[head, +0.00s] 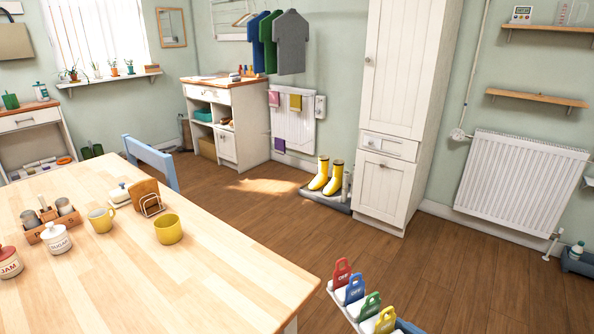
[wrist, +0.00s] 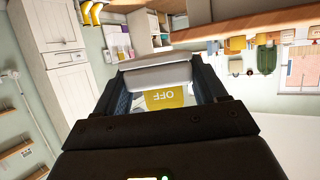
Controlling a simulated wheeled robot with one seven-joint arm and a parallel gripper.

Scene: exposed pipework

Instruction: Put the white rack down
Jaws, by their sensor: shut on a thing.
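The white rack (head: 340,299) is at the bottom of the head view, just right of the table's near corner. Red (head: 342,272), blue (head: 355,290), green (head: 370,305) and yellow (head: 386,320) tags stand on it, with OFF readable on some. Its lower end is cut off by the frame. In the wrist view my gripper (wrist: 160,84) is shut on the white rack (wrist: 157,75), with a finger at each side. A yellow OFF tag (wrist: 166,98) shows between the fingers, upside down. The rack appears held up, clear of the tabletop.
The wooden table (head: 225,275) fills the lower left; its right part is bare. Mugs (head: 168,230), jars (head: 56,238) and a toast rack (head: 152,205) stand further left. Yellow boots (head: 333,178) stand on a tray by a tall cupboard (head: 395,110). A radiator (head: 520,180) is at right. Open floor lies between.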

